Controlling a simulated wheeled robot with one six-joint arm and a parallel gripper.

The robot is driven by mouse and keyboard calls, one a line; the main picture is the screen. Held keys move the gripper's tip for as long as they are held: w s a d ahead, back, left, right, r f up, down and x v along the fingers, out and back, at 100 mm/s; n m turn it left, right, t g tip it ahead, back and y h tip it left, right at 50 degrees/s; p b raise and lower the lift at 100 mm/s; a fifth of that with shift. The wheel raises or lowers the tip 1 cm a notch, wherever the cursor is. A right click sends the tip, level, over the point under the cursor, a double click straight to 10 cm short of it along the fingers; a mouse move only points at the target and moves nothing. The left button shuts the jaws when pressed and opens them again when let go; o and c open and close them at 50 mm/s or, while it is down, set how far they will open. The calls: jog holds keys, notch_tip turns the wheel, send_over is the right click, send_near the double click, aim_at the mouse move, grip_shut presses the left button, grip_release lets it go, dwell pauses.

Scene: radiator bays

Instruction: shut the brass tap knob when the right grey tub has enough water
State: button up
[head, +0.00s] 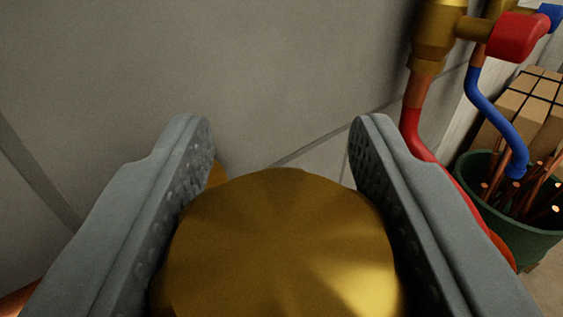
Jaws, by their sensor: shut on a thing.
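The brass tap knob (285,245) fills the lower middle of the head view, large and close, with a ribbed, rounded top. My gripper (283,150) has one grey finger on each side of the knob. The dimpled inner pads press against its left and right sides, so it is shut on the knob. The fingertips reach a little past the knob's far edge. No grey tub and no water show in this view, so the water level cannot be seen.
At the upper right stand brass pipework (437,35), a red valve handle (515,37), a red hose (428,150) and a blue hose (492,115). A green bucket (520,235) holds copper pipes beside a strapped cardboard box (525,100). A grey wall (270,70) lies ahead.

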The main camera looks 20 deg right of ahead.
jog(key=shift+s+d+r+m+g+h, duration=0.1)
jog(key=shift+m+g+h, duration=0.6)
jog(key=shift+m+h, duration=0.65)
jog(key=shift+h, duration=0.45)
jog(key=o, duration=1)
jog(key=v, duration=1.7)
jog(key=shift+s, duration=0.1)
